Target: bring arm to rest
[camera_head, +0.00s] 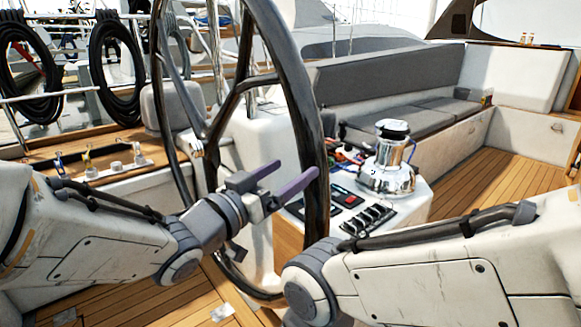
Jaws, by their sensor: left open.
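My left arm comes in from the left, and its gripper (290,180) is open and empty, with two purple fingers pointing up and to the right. The gripper is in front of the black steering wheel (296,85), near its right rim. I cannot tell whether a finger touches the rim. My right arm comes in from the right and bends down at a grey joint at the bottom middle. My right gripper is out of view below the frame.
A silver winch (388,165) stands on the white console with a switch panel (368,219). A grey cushioned bench (412,117) runs behind it. Coiled black hoses (27,70) hang at left. The wooden deck (478,183) at right is clear.

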